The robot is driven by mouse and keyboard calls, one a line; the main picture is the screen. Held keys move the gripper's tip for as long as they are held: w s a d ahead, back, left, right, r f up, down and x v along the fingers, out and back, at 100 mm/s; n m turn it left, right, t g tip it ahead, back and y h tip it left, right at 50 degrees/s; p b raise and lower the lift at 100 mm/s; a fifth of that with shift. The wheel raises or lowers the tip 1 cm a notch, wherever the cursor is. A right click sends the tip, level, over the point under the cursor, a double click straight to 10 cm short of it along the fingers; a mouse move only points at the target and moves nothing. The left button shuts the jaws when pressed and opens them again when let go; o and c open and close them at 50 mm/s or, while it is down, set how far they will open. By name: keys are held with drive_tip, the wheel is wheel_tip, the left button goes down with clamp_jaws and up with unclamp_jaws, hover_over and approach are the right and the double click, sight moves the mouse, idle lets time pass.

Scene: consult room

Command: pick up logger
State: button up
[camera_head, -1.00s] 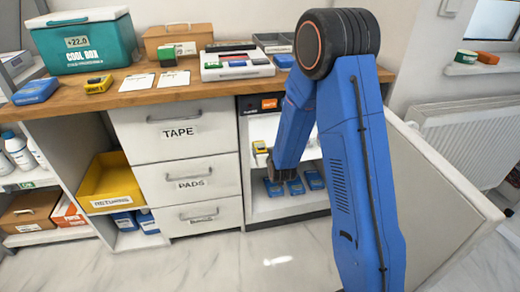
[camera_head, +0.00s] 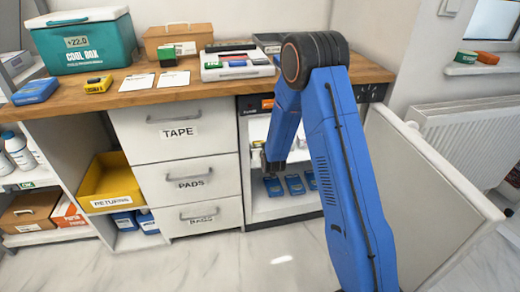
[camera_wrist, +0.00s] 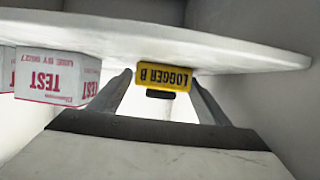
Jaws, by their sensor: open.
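A yellow logger marked LOGGER B (camera_wrist: 164,77) shows upside down in the wrist view, at the edge of a white shelf (camera_wrist: 230,48). My gripper (camera_wrist: 161,84) is open, with one finger on each side of the logger in the picture. I cannot tell whether the fingers touch it. In the head view my gripper (camera_head: 273,165) reaches into the open cabinet below the counter, and the arm hides this logger. Another yellow device (camera_head: 98,85) lies on the wooden counter (camera_head: 130,95); its label is too small to read.
White TEST boxes (camera_wrist: 58,75) stand beside the logger, left in the wrist view. Several blue devices (camera_head: 293,185) lie on the cabinet's lower shelf. The open cabinet door (camera_head: 430,190) stands right of my arm. White drawers (camera_head: 190,182) are to the left.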

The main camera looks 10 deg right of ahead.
drive_tip(key=c, duration=1.2)
drive_tip(key=shift+c, duration=0.2)
drive_tip(key=shift+r, duration=0.1)
